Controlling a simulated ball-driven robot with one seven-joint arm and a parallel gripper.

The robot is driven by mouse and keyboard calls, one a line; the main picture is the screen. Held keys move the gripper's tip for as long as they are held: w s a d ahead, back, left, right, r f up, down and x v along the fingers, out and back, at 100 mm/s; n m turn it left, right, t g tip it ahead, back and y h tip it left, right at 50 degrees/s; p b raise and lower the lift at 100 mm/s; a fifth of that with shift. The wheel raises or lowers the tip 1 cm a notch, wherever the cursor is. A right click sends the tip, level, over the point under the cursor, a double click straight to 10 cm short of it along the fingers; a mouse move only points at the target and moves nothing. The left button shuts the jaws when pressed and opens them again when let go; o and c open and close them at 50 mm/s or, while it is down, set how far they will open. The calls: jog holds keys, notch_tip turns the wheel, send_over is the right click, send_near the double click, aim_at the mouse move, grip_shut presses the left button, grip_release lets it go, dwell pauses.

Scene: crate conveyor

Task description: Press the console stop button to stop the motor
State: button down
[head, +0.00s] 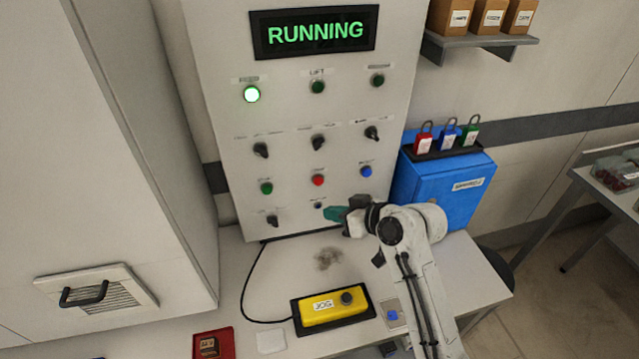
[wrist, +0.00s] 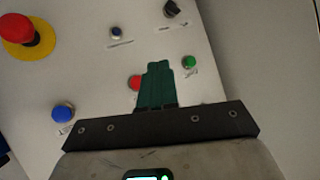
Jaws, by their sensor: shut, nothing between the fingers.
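The console (head: 225,130) is a pale upright panel whose display (head: 315,32) reads RUNNING in green. A red button (head: 318,180) sits between a green button (head: 266,187) and a blue button (head: 365,171); their labels are too small to read. My gripper (head: 330,213) has teal fingers, shut and empty, in front of the panel's lower part, below the red button in the head view. In the wrist view the fingers (wrist: 158,66) partly cover the red button (wrist: 135,83); contact cannot be told. A large red mushroom button on yellow (wrist: 20,33) shows there too, hidden in the head view.
A lit lamp (head: 251,94) and several selector switches are on the panel. A yellow JOG box (head: 333,306) lies on the bench. A blue cabinet (head: 437,188) with padlocks stands right of the console. A grey-white cabinet (head: 100,130) stands at left.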

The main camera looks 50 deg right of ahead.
jog(key=w+d+b, duration=0.1)
jog(key=w+d, duration=0.2)
jog(key=w, duration=0.2)
jog(key=shift+w+d, duration=0.3)
jog(key=shift+d, duration=0.05)
jog(key=shift+w, duration=0.1)
dwell(1.8)
jog(key=shift+w+d, duration=0.25)
jog(key=shift+w+d, duration=0.25)
jog(key=shift+w, duration=0.1)
dwell(0.8)
jog(key=shift+s+a, duration=0.1)
dwell(0.3)
jog(key=shift+s+a, duration=0.4)
jog(key=shift+s, duration=0.2)
jog(key=s+a+p, duration=0.1)
jog(key=s, duration=0.1)
jog(key=s+a+p, duration=0.1)
jog(key=s, duration=0.1)
jog(key=shift+a, duration=0.4)
